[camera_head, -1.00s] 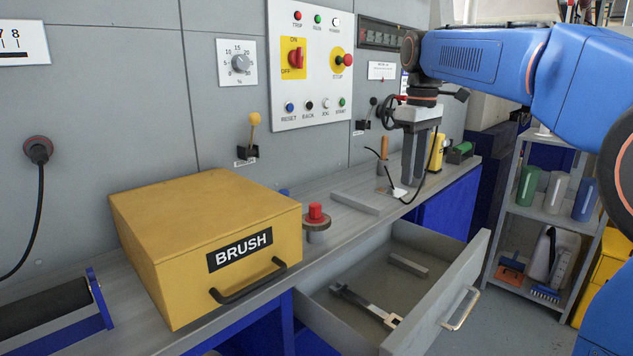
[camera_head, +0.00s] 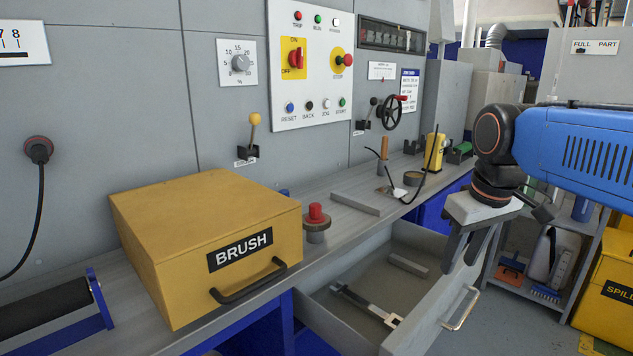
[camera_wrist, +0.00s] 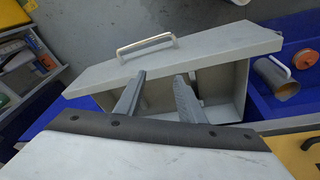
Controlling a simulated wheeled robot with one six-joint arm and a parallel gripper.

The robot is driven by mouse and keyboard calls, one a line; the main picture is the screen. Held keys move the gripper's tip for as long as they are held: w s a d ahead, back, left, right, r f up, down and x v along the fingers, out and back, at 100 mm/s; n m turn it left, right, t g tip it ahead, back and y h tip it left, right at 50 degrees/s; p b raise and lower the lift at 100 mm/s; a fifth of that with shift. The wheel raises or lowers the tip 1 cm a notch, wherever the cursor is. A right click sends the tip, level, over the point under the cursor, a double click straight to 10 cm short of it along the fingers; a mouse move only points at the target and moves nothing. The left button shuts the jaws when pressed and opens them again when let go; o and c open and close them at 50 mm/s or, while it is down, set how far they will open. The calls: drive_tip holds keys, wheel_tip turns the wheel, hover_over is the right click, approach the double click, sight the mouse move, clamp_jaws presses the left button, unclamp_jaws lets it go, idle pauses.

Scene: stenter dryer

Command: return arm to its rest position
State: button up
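My gripper (camera_head: 460,265) hangs from the blue arm (camera_head: 570,150) at the right of the head view, fingers pointing down. It is in front of the drawer's right end, and nothing shows between the fingers. In the wrist view my gripper (camera_wrist: 160,76) has its two fingers clearly apart, with the open drawer (camera_wrist: 215,47) beyond them. The drawer (camera_head: 425,312) also shows in the head view, pulled out below the worktop. I cannot tell how close the fingers are to its front panel.
A yellow BRUSH box (camera_head: 205,245) and a red-topped knob (camera_head: 316,215) stand on the worktop. A wrench-like tool (camera_head: 365,303) and a grey bar (camera_head: 407,265) lie in the drawer. A shelf (camera_head: 515,283) and a yellow bin (camera_head: 610,285) stand at the right.

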drive_tip(key=s+d+f+m+t, duration=0.1)
drive_tip(key=s+f+m+t, duration=0.1)
drive_tip(key=s+f, duration=1)
wheel_tip(320, 180, down, 2)
drive_tip(key=shift+s+d+f+m, duration=0.2)
drive_tip(key=shift+s+d+m, duration=0.15)
drive_tip(key=shift+m, duration=0.45)
